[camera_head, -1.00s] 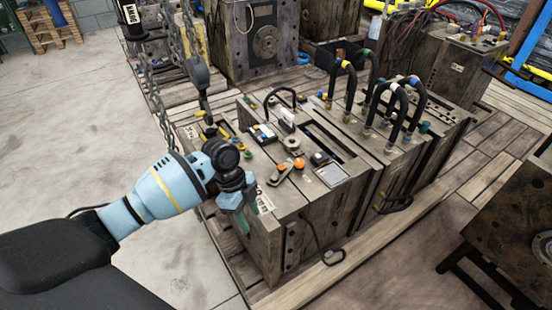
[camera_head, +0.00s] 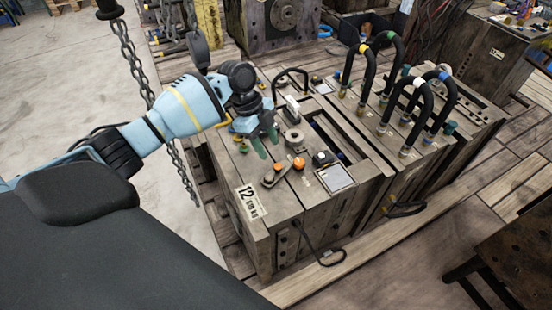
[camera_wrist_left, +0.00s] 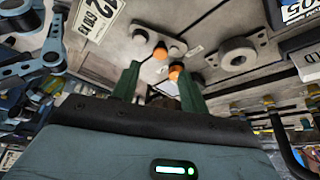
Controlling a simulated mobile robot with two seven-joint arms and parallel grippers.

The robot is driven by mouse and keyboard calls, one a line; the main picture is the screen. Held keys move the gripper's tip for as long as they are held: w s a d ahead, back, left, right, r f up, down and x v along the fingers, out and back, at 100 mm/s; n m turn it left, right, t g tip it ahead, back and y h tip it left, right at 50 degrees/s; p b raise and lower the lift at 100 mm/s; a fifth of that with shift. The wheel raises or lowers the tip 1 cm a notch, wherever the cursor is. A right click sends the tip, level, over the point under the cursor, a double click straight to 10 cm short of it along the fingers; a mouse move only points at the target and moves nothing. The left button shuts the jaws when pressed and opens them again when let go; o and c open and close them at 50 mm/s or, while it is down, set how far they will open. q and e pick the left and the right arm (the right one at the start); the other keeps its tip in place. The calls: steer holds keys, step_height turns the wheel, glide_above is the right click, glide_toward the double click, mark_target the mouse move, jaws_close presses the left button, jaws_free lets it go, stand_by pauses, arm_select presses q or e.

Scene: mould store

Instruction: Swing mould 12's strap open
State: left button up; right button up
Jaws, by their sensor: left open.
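Mould 12 (camera_head: 225,170) is a worn metal block with a white plate (camera_head: 251,202) reading 12. On its top lies a short grey strap (camera_head: 270,181) with an orange knob (camera_head: 277,167); a second orange knob (camera_head: 298,163) stands beside it. In the left wrist view the strap (camera_wrist_left: 172,45) is just beyond the fingertips. My left gripper (camera_head: 267,145) is open, fingers pointing down, above the mould top behind the strap. In its wrist view the green fingers (camera_wrist_left: 160,72) are apart with nothing gripped. I cannot tell whether a finger touches the strap. My right gripper is out of view.
A hanging chain (camera_head: 130,60) and a hook (camera_head: 200,50) are close to my left arm. Black looped hoses (camera_head: 421,100) rise at the right. Bare floor lies left.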

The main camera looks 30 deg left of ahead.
mark_target(277, 166)
arm_select(q)
steer(key=x, duration=0.6)
steer(key=shift+d+f+b, duration=0.15)
steer(key=shift+f+b, duration=0.1)
steer(key=shift+b, duration=0.1)
steer(key=shift+c, duration=0.2)
jaws_close()
